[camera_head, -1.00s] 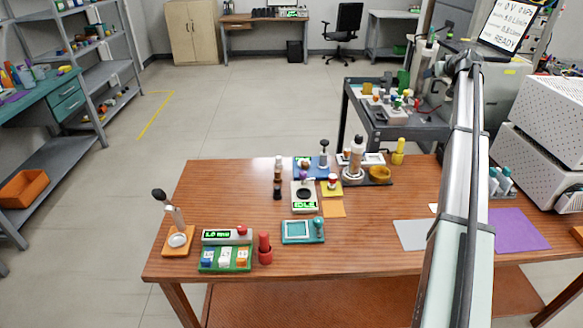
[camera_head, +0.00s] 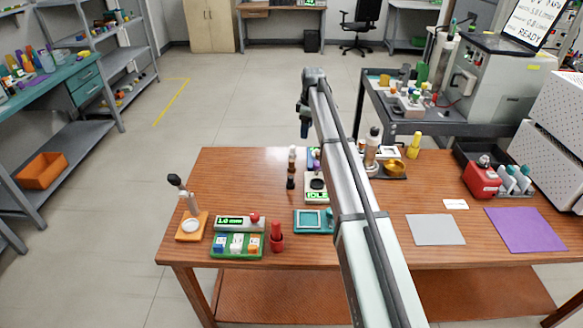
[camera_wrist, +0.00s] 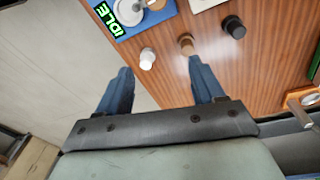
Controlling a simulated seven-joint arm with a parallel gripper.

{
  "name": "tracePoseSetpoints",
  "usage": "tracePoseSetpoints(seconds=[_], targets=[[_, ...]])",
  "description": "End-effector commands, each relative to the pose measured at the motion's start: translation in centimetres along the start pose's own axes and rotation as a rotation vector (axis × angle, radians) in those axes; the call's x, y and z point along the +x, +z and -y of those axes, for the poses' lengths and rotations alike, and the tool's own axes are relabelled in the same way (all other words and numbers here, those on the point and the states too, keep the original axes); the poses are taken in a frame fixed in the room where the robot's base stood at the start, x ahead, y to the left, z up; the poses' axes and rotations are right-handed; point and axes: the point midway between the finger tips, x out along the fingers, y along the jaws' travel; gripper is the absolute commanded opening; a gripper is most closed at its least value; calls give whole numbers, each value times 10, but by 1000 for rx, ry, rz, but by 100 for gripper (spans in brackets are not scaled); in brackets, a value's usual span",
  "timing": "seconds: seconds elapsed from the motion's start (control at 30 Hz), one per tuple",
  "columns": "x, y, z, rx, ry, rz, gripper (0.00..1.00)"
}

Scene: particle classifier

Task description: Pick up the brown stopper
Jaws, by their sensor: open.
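The brown stopper (camera_head: 291,170) stands on the wooden table, in a row between a white stopper (camera_head: 292,154) and a black stopper (camera_head: 290,183). In the wrist view the brown stopper (camera_wrist: 186,44) shows just beyond my right fingertip. The white stopper (camera_wrist: 147,58) appears between the lines of the two fingers, and the black stopper (camera_wrist: 234,27) is farther right. My gripper (camera_wrist: 160,70) is open with nothing between its blue fingers. In the head view my gripper (camera_head: 304,130) hangs above the table's far edge, beyond and slightly right of the row.
A device reading IDLE (camera_wrist: 118,22) sits close beside the stoppers. A red cylinder (camera_head: 276,238), a green rack (camera_head: 237,253) and a teal-framed pad (camera_head: 309,221) stand nearer the front edge. The table (camera_head: 240,175) is clear left of the row.

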Motion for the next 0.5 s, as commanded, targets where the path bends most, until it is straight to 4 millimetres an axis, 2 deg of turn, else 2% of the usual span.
tracePoseSetpoints(seconds=[0.03, 0.2, 0.37, 0.5], targets=[[5, -13, 13, -36, -22, 21, 68], [13, -34, 38, -110, -68, 70, 68], [19, -38, 44, -128, -81, 82, 68], [33, -36, 45, -127, -80, 82, 68]])
